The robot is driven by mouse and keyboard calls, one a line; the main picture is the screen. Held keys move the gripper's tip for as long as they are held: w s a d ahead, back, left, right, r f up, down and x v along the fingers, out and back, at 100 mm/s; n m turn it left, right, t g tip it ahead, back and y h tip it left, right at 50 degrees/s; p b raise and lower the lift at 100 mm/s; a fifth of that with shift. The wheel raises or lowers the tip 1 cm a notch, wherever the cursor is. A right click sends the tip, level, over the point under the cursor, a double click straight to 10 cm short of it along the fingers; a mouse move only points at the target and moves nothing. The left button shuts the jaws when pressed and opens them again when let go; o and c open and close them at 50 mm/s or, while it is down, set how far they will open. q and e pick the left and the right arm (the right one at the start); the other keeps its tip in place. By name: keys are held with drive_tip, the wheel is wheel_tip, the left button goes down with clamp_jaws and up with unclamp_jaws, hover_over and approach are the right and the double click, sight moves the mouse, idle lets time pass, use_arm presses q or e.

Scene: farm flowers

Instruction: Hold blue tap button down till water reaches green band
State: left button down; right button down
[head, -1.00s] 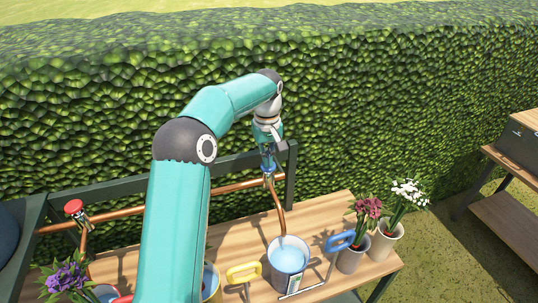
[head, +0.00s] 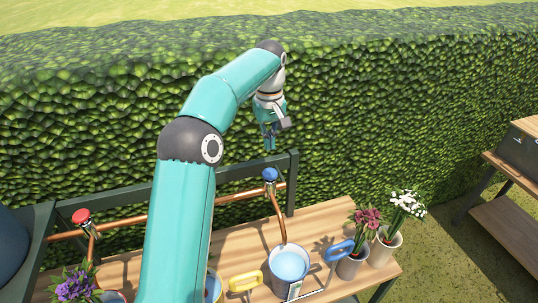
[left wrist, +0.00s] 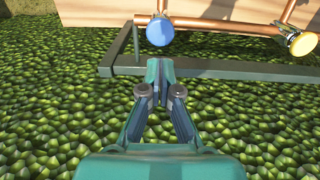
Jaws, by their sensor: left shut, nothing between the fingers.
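The blue tap button (head: 269,174) sits on the copper pipe in front of the hedge, uncovered. It also shows in the left wrist view (left wrist: 160,30). My left gripper (head: 269,147) is shut and empty, a short way above the button and apart from it. In the left wrist view its fingertips (left wrist: 160,66) point toward the button. A pot (head: 290,265) with blue-tinted water stands under the copper spout on the wooden bench. A strip with some green shows on its front, but the water level against it cannot be told. My right gripper is not in view.
A red tap button (head: 81,216) is at the left and a yellow button (left wrist: 303,44) shows in the wrist view. Potted flowers (head: 366,222) stand at the right. The hedge (head: 400,120) is close behind.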

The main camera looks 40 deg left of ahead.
use_arm(q)
drive_tip(key=shift+r+p, duration=0.35)
drive_tip(key=shift+r, duration=1.5)
